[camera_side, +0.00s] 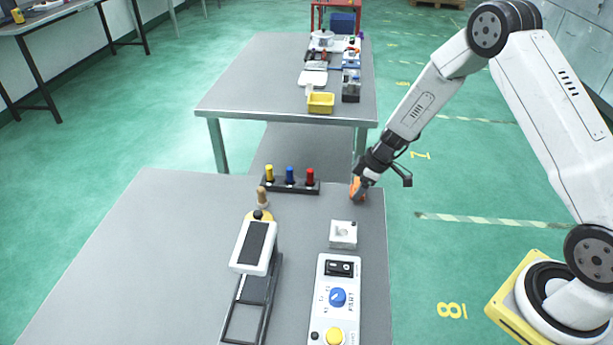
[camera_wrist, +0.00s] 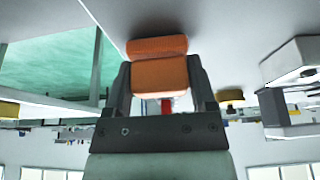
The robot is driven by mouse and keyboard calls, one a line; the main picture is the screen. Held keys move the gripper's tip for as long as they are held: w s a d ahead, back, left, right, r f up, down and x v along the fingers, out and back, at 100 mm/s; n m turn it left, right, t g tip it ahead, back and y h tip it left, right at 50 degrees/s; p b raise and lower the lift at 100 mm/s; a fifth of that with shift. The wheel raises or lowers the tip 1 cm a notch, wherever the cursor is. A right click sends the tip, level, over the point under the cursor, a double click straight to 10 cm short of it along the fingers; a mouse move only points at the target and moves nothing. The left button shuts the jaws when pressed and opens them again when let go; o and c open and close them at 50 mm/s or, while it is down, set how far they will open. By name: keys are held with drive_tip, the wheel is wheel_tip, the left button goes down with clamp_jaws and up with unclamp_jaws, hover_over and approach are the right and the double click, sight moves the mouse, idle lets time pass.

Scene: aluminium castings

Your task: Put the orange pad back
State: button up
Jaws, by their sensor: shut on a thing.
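The orange pad (camera_side: 356,188) is between the fingers of my gripper (camera_side: 360,183), near the far right edge of the front table. In the wrist view, my gripper (camera_wrist: 160,82) is shut on the orange pad (camera_wrist: 160,75), with a dark finger on either side. The pad shows a rounded roll part beyond a blockier part between the fingers. I cannot tell whether its lower end touches the table top.
A black rack (camera_side: 290,187) with yellow, blue and red pegs stands left of my gripper. A small white block (camera_side: 343,234), a switch panel (camera_side: 338,300) and a white-topped device (camera_side: 254,248) stand nearer. A wooden-handled tool (camera_side: 262,197) stands behind the device. The table's left side is clear.

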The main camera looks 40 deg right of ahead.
drive_tip(key=o, duration=1.1)
drive_tip(key=shift+f, duration=0.1)
drive_tip(key=shift+v, duration=6.15)
drive_tip(key=shift+a, duration=0.1)
drive_tip(key=shift+s+a+r+m+g+h, duration=0.1)
drive_tip(key=shift+s+a+r+m+h, duration=0.5)
drive_tip(key=shift+s+a+m, duration=1.55)
drive_tip(key=shift+s+a+r+m+g+h, duration=0.1)
drive_tip(key=shift+s+a+r+m+h, duration=0.55)
drive_tip(key=shift+s, duration=2.7)
drive_tip(key=shift+s+a+r+m+g+h, duration=0.1)
drive_tip(key=shift+s+a+r+m+h, duration=0.4)
drive_tip(key=shift+s+a+m, duration=1.8)
drive_tip(key=shift+s+d+r+n, duration=0.15)
drive_tip(key=shift+s+d+n, duration=0.35)
drive_tip(key=shift+n, duration=0.1)
